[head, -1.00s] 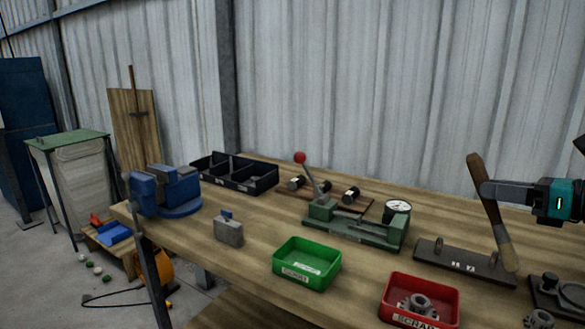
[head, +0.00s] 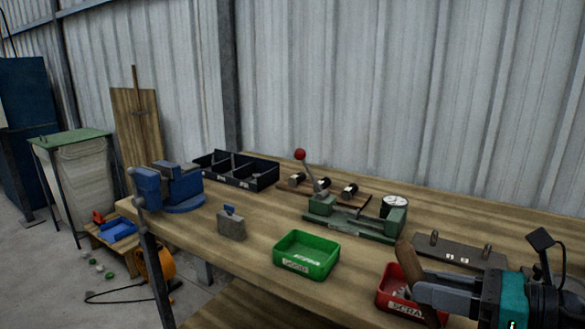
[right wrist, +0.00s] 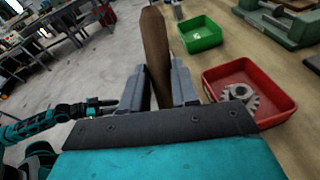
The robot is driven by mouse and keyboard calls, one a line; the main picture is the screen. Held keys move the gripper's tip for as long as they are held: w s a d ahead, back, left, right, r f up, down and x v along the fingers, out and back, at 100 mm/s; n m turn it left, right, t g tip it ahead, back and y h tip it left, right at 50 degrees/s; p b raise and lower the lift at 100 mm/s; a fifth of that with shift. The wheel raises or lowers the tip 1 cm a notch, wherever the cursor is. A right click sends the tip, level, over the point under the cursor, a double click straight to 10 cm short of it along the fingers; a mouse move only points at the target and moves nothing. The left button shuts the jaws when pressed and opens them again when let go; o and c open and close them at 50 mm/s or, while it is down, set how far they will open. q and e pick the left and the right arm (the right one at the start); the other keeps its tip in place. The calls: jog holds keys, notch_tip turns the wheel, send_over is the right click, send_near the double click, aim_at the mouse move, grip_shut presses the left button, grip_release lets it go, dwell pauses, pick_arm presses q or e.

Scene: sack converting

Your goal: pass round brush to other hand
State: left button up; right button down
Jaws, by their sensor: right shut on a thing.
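The round brush (head: 408,262) shows its brown wooden handle, tilted above the front of the bench near the red bin. My right gripper (head: 420,288) is shut on it. In the right wrist view the brush handle (right wrist: 154,45) rises between the two grey fingers of my right gripper (right wrist: 158,82); the bristle end is hidden. My left arm reaches in at the left of the right wrist view, with its dark left gripper (right wrist: 98,106) pointing toward the right one, apart from the brush. Its jaw opening is too small to tell.
The red scrap bin (head: 384,301), partly behind my right gripper, holds a gear (right wrist: 238,92). A green bin (head: 305,262), a press with a dial gauge (head: 350,222), a blue vise (head: 168,190) and a black divided tray (head: 236,180) stand on the bench. Floor lies open beyond its front edge.

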jog(key=shift+s+a+f, duration=0.25)
jog(key=shift+s+a, duration=0.25)
jog(key=shift+a, duration=0.15)
jog(key=shift+a+r+n, duration=0.15)
jog(key=shift+r+n, duration=0.15)
jog(key=shift+r, duration=0.1)
jog(key=shift+w+d+f, duration=0.1)
jog(key=shift+d+f, duration=0.15)
jog(key=shift+f, duration=0.15)
